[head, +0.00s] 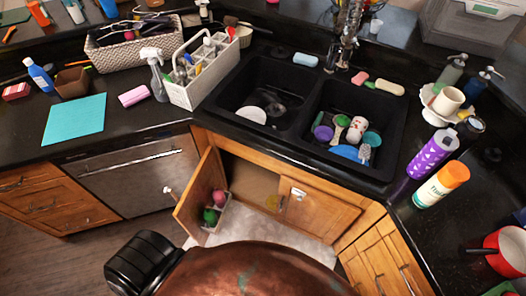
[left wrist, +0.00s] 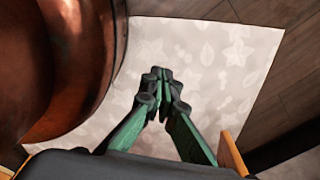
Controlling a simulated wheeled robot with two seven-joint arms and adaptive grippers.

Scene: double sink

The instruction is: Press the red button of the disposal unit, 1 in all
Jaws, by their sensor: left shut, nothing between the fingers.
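Neither the disposal unit nor its red button can be made out in either view. The cabinet under the double sink stands open, its left door (head: 192,197) swung out and its inside (head: 245,180) partly visible and shaded. My left gripper (left wrist: 161,73) shows in the left wrist view, with its green and black fingers shut and empty. Behind it in that view is a pale leaf-patterned mat (left wrist: 205,60). My left gripper cannot be made out in the head view. My right gripper is in neither view.
The right cabinet door (head: 318,207) looks closed. The open door carries a rack with a pink and a green item (head: 210,216). A wooden edge (left wrist: 231,155) shows beside my left gripper. The double sink (head: 300,110) holds dishes. The pale mat (head: 285,240) on the floor looks clear.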

